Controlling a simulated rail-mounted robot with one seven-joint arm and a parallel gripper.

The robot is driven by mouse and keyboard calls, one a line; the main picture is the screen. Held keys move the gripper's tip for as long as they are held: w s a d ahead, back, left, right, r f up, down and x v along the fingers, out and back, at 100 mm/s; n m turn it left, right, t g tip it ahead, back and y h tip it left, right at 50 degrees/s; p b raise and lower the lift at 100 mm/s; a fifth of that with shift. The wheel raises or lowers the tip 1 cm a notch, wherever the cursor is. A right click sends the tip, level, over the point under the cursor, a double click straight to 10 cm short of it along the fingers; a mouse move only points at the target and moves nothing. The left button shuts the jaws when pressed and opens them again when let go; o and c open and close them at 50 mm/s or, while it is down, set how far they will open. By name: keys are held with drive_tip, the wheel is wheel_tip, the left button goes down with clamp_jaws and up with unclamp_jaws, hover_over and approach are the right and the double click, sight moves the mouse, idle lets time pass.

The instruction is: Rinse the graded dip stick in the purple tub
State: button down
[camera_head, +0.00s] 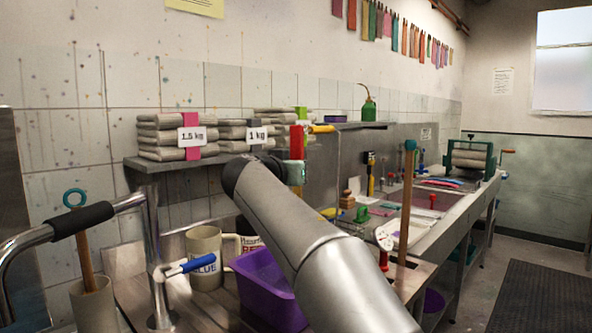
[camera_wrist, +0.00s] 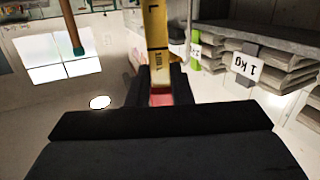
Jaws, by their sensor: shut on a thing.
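The graded dip stick is a yellow strip (camera_wrist: 155,35) with black marks and a reddish part at the jaws. In the wrist view, my gripper (camera_wrist: 160,85) is shut on it, and the stick runs out toward the top of that picture. The purple tub (camera_head: 262,286) sits on the bench in the head view, partly hidden by my arm. I cannot see the tub in the wrist view, and the stick's far end is cut off there.
Mugs (camera_head: 205,255) stand left of the tub. A tap with a blue lever (camera_head: 190,266) and a curved rail with a black grip (camera_head: 80,220) are nearer. A shelf (camera_head: 160,163) holds cloth bundles (camera_head: 165,138) above the bench. A wooden stick (camera_head: 405,205) stands upright to the right.

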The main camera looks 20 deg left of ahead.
drive_tip(key=shift+s+a, duration=0.15)
drive_tip(key=shift+a, duration=0.2)
drive_tip(key=shift+d, duration=0.1)
wheel_tip(320, 180, up, 12)
drive_tip(key=p, duration=0.9)
drive_tip(key=shift+f, duration=0.2)
idle(0.6)
drive_tip(key=shift+f, duration=0.1)
idle(3.1)
wheel_tip(320, 180, down, 11)
drive_tip(key=b, duration=1.1)
drive_tip(key=shift+d+f+b, duration=0.15)
drive_tip(key=shift+d+b, duration=0.15)
drive_tip(key=shift+b, duration=0.1)
